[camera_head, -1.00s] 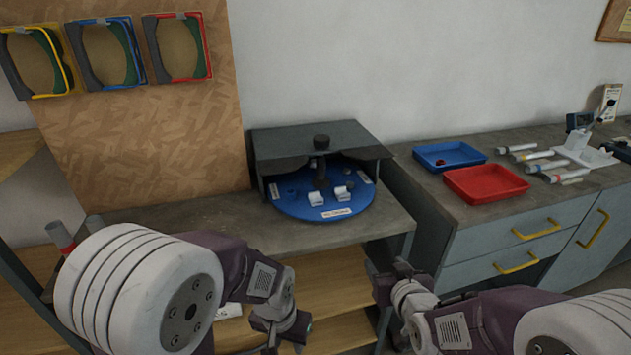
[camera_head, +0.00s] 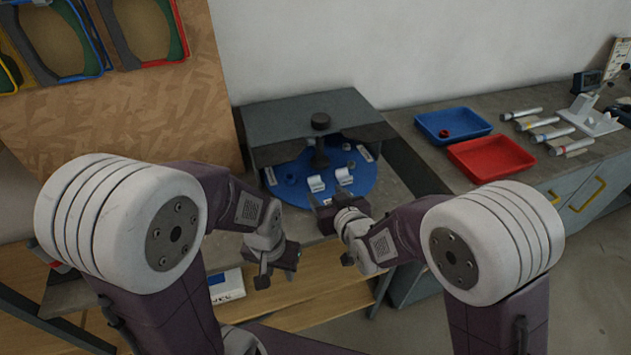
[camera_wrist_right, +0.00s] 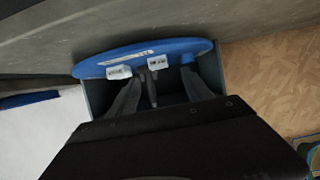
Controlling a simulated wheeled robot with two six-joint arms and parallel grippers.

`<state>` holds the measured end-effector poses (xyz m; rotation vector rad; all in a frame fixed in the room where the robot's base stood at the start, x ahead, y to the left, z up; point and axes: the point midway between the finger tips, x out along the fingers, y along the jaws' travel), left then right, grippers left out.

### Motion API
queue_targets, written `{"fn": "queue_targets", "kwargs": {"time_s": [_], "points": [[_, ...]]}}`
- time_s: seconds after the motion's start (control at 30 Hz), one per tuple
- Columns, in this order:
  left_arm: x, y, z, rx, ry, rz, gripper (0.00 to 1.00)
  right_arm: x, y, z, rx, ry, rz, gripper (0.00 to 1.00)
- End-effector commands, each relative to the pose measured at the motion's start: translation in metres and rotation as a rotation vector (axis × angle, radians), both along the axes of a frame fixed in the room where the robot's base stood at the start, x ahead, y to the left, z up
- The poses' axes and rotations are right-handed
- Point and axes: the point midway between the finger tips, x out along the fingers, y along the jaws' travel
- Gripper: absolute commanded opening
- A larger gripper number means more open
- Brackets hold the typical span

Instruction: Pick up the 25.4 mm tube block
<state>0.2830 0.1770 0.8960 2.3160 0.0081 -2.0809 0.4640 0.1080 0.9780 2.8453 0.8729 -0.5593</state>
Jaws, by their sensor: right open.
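Two white blocks stand side by side on the round blue plate (camera_head: 378,187), a left one (camera_head: 316,183) and a right one (camera_head: 343,176). I cannot read a size on either, so I cannot tell which is the 25.4 mm tube block. Both also show near the plate's rim in the right wrist view, as one white block (camera_wrist_right: 119,72) and another (camera_wrist_right: 158,62). My right gripper (camera_head: 322,213) is open and empty in front of the plate, just short of the blocks. My left gripper (camera_head: 270,272) hangs lower left, in front of the bench edge; its jaws are unclear.
A grey hood (camera_head: 300,125) covers the back of the plate, with a dark post (camera_head: 319,155) under it. Small blue pieces (camera_head: 291,179) also sit on the plate. A blue tray (camera_head: 453,123), a red tray (camera_head: 490,158) and several white tubes (camera_head: 545,134) lie on the right bench.

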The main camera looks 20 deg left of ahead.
Motion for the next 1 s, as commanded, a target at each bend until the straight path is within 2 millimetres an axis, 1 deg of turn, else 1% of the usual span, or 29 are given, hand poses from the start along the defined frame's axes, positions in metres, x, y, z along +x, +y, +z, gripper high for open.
{"fn": "queue_targets", "kwargs": {"time_s": [0.03,0.17,0.43,0.53,0.7,0.73,0.77,0.8,0.87,0.9,0.93,1.0], "points": [[0.000,0.000,0.001,0.000,0.000,0.000,0.36,0.003,0.002,-0.001,0.000,0.000,0.000,0.58],[0.000,0.000,0.001,0.000,0.000,0.000,0.36,0.006,0.004,-0.003,-0.001,0.001,0.000,0.58],[0.000,0.000,0.006,0.000,0.000,0.000,0.36,0.040,0.025,-0.020,0.000,0.000,0.001,0.58],[0.000,0.000,0.006,0.000,0.000,0.000,0.36,0.045,0.028,-0.022,0.000,0.000,0.001,0.58],[0.000,0.000,0.006,0.000,0.000,0.000,0.36,0.045,0.028,-0.023,-0.001,-0.001,0.000,0.58],[0.000,0.000,0.006,0.000,0.000,0.000,0.36,0.045,0.028,-0.023,-0.001,-0.001,0.000,0.53],[0.000,0.000,0.006,0.000,0.000,0.000,0.36,0.045,0.028,-0.023,-0.001,-0.001,0.000,0.44],[0.000,0.000,0.006,0.000,0.000,0.000,0.36,0.045,0.028,-0.023,0.000,0.000,0.000,0.33],[0.000,0.000,0.006,0.000,0.000,0.000,0.36,0.045,0.028,-0.023,0.000,0.000,0.000,0.16],[0.000,0.000,0.006,0.000,0.000,0.000,0.36,0.045,0.028,-0.023,0.000,0.000,0.000,0.05],[0.000,0.000,0.006,0.000,0.000,0.000,0.36,0.045,0.028,-0.023,0.000,0.000,0.000,0.00],[0.000,0.000,0.006,0.000,0.000,0.000,0.36,0.045,0.028,-0.022,0.000,0.000,0.000,0.00]]}}
